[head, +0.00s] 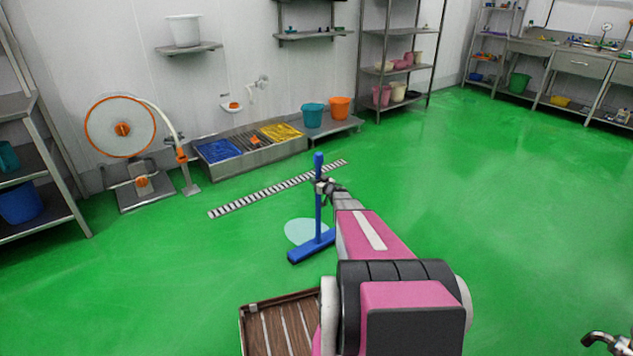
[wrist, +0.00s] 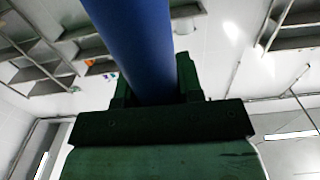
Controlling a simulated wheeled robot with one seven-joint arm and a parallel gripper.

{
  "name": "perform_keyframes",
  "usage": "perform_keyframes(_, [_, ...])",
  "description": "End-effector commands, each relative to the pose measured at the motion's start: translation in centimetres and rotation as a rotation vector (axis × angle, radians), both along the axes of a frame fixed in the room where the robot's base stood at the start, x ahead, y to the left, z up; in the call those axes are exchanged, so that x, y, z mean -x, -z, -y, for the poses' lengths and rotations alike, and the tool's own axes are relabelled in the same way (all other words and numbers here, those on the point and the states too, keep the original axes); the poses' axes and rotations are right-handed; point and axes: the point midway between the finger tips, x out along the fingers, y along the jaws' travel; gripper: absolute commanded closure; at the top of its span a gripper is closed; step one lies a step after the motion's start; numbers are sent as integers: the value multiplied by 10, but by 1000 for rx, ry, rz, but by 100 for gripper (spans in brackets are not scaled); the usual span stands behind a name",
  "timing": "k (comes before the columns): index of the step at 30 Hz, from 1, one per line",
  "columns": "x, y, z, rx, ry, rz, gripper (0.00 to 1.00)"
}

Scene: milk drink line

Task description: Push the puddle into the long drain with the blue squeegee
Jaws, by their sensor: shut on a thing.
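The blue squeegee (head: 318,215) stands upright, its handle in my gripper (head: 325,186) and its wide blue head (head: 312,247) low at the floor. I cannot tell whether the head touches the floor. In the wrist view the blue handle (wrist: 130,40) runs between the jaws of my gripper (wrist: 155,90), which is shut on it. The pale puddle (head: 303,231) lies on the green floor just behind the squeegee head, partly hidden by the handle. The long drain (head: 255,197) is a slotted strip beyond the puddle, running from lower left to upper right.
A steel trough (head: 255,160) with blue and yellow grates stands along the wall behind the drain. A hose reel (head: 122,128) stands left of it. Teal (head: 313,116) and orange buckets (head: 340,107) sit on a low bench.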

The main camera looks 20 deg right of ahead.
Motion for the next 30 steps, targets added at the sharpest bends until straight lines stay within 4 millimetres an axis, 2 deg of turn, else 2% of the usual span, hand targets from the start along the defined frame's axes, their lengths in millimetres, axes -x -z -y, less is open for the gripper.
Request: perform_keyframes(30, [-58, -1, -21, -2, 0, 2, 100])
